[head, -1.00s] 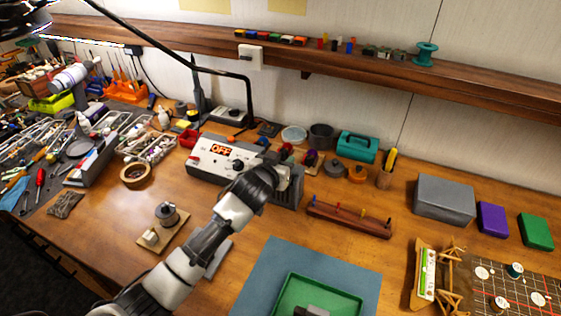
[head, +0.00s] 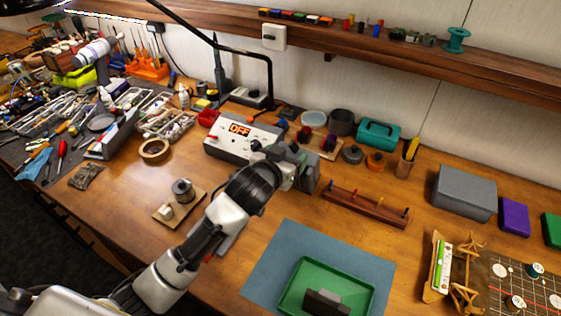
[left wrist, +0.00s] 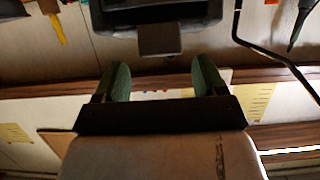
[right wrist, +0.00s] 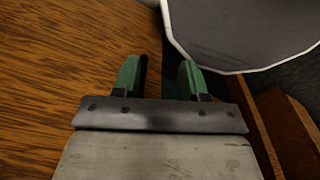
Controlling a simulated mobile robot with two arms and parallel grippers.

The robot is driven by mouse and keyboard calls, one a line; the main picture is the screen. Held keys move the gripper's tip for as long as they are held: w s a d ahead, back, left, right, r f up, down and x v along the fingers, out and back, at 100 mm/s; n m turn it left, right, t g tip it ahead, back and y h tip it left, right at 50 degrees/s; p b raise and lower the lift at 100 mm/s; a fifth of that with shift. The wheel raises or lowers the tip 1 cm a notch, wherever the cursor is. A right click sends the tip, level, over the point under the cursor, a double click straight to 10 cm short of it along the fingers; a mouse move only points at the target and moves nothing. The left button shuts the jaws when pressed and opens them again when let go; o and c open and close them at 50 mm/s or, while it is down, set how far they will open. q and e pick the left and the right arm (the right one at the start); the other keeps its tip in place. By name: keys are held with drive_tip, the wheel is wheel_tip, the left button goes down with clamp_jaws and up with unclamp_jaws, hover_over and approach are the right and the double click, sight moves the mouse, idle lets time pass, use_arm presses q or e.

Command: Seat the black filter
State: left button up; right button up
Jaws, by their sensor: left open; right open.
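I cannot single out the black filter with certainty. A dark block (head: 326,303) with a grey part stands in the green tray (head: 288,293) at the bottom of the head view. My left gripper (head: 308,163) is above the bench, in front of the grey station (head: 225,146) marked OFF. The left wrist view shows its green fingers (left wrist: 162,80) apart with nothing between them. A dark boxy shape (left wrist: 158,38) lies beyond them. My right gripper shows only in the right wrist view (right wrist: 158,78), open and empty over wood grain.
A blue mat (head: 262,270) lies under the tray. A wooden peg rack (head: 365,208) stands behind it. A small board (head: 163,213) with a spool is left of my left arm. A grey box (head: 463,192) stands at right. A white-rimmed thing (right wrist: 240,35) is beside the right gripper.

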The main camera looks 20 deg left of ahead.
use_arm(q)
drive_tip(key=v, duration=0.3)
drive_tip(key=shift+s+a+r, duration=0.1)
drive_tip(key=shift+a+r, duration=0.05)
drive_tip(key=shift+r, duration=0.05)
idle(0.4)
